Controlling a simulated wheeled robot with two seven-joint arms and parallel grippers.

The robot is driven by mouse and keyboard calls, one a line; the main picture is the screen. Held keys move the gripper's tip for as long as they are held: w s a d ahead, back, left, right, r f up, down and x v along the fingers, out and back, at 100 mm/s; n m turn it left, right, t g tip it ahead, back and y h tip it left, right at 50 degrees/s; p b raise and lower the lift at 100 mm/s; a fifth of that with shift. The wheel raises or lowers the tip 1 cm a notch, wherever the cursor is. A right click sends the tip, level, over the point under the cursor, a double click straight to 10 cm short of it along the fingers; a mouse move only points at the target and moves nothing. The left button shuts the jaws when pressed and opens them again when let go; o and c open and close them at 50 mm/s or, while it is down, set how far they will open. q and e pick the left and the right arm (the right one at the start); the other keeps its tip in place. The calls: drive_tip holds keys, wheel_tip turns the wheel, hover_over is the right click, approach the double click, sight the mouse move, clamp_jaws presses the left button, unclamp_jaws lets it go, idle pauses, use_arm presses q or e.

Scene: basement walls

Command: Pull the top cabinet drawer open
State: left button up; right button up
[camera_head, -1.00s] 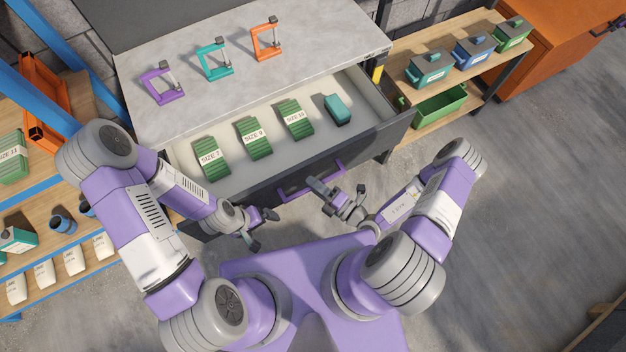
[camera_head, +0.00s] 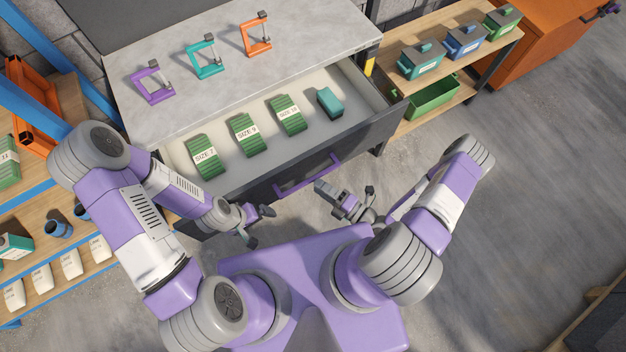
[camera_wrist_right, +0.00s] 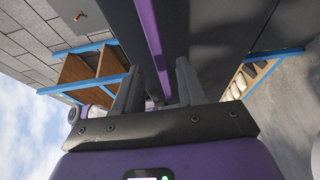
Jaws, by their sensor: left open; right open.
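The top drawer (camera_head: 227,191) of the grey-topped cabinet stands pulled out, its dark front toward me. It holds green stacks (camera_head: 247,135) labelled by size and a teal box (camera_head: 330,103). The purple bar handle (camera_head: 308,176) is on the drawer front. My right gripper (camera_head: 346,190) is open and empty, just in front of the handle's right part and apart from it. In the right wrist view the handle (camera_wrist_right: 152,45) runs ahead between the open fingers (camera_wrist_right: 158,92). My left gripper (camera_head: 258,226) is open and empty near the drawer front's left part.
Purple, teal and orange clamps (camera_head: 205,60) stand on the cabinet top (camera_head: 300,55). A blue-framed shelf (camera_head: 75,245) is close to my left arm. A wooden bench (camera_head: 450,75) with bins stands right of the cabinet.

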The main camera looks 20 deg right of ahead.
drive_tip(key=v, duration=0.2)
drive_tip(key=shift+s+d, duration=0.25)
drive_tip(key=shift+s, duration=0.05)
idle(0.3)
